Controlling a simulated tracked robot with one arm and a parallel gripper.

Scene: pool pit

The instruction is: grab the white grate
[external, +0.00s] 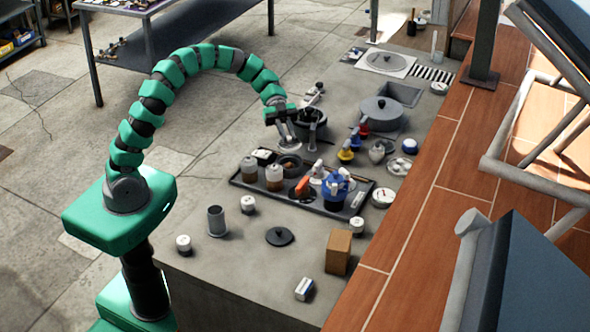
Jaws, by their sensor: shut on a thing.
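My gripper (286,135) is at the end of the curved green arm, near the left edge of the grey counter, pointing down. It is shut on a small pale, flat, round piece (285,149) at its fingertips. This looks like the white grate, but its surface is too small to make out. The fingers partly hide it. It is beside the dark pot, and I cannot tell whether it touches the counter.
A dark pot (309,127) stands just right of my gripper. A black tray (238,182) with jars and a blue pitcher (335,190) lies in front. A lidded pan (381,113) and a black-and-white striped panel (432,74) are farther back. A brown box (339,251) stands near the front.

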